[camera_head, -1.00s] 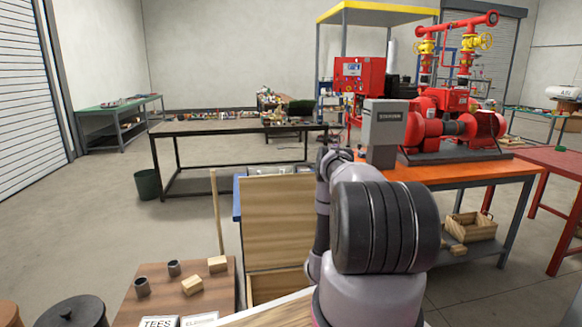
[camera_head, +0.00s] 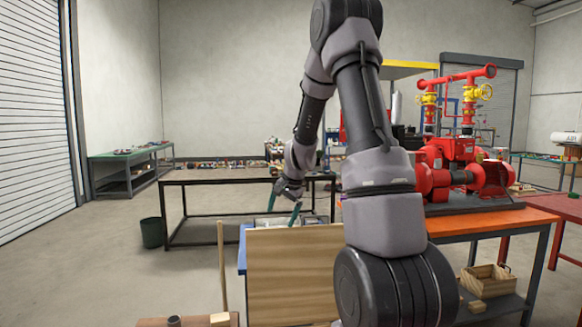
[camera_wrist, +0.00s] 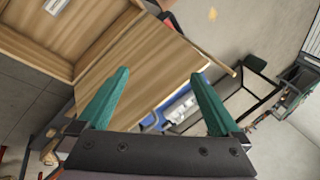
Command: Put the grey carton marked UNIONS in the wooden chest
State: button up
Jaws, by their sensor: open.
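The wooden chest shows in the head view mainly as its raised wooden lid (camera_head: 292,275), while its opening is out of view or hidden. In the wrist view its open inside (camera_wrist: 35,40) is at the upper left, with the lid (camera_wrist: 150,75) beside it. A small pale patch with dark marks lies in the chest at the top edge; I cannot tell whether it is the carton. The grey carton is not clearly seen now. My gripper (camera_head: 285,195) is open, green fingers apart, above and behind the lid. In the wrist view my gripper (camera_wrist: 160,75) holds nothing.
A blue bench (camera_head: 241,250) stands behind the lid. A dark worktable (camera_head: 200,178) is beyond it. An orange bench (camera_head: 480,223) with a red pump (camera_head: 455,180) is at right. A thin wooden pole (camera_head: 222,265) stands left of the lid.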

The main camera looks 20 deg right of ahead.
jog(key=s+a+r+n+t, duration=0.1)
jog(key=s+a+r+n, duration=0.15)
jog(key=s+r, duration=0.45)
jog(key=s+a+r+n, duration=0.1)
jog(key=s+a+r, duration=0.35)
jog(key=r, duration=0.35)
jog(key=s+a+r+n, duration=0.1)
jog(key=s+r+n, duration=0.1)
jog(key=s, duration=0.7)
jog(key=s+a+r+n+t, duration=0.1)
jog(key=s+r, duration=0.3)
jog(key=s, duration=0.6)
jog(key=shift+a+r+n+y, duration=0.15)
jog(key=shift+a+n+y, duration=0.25)
jog(key=shift+n, duration=0.05)
